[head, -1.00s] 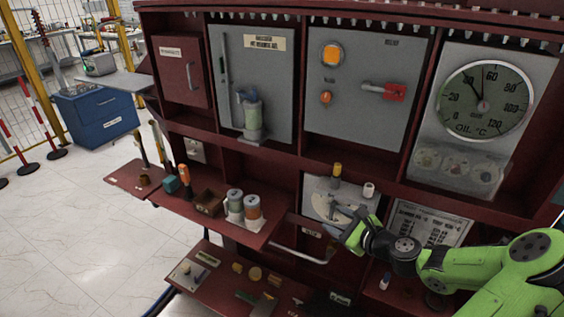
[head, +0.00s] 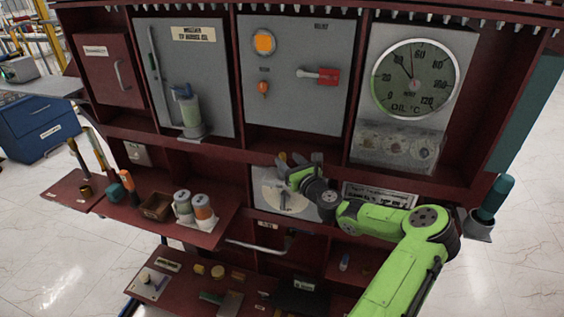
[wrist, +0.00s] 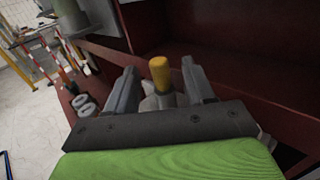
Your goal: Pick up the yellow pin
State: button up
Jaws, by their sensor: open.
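The yellow pin (wrist: 160,74) stands in the wrist view with a yellow top above a grey lower part. My gripper (wrist: 159,68) is open, with one dark grey finger on each side of the pin and a visible gap to each finger. In the head view my gripper (head: 291,160) is at the small middle compartment, above the pale panel with a round plate (head: 284,200). The pin is hidden behind my gripper there. The pin's lower end is hidden by the gripper body in the wrist view.
Dark red cabinet walls surround the compartment, with a divider (head: 246,170) on its left. A shelf with two jars (head: 193,208) and a brown box (head: 156,207) juts out at left. The gauge panel (head: 412,90) is above right.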

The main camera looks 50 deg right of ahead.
aim_at(284, 157)
jog(key=x, duration=0.4)
jog(key=shift+w, duration=0.35)
jog(key=shift+s, duration=0.15)
jog(key=shift+c, duration=0.6)
grip_shut()
jog(key=shift+r, duration=0.1)
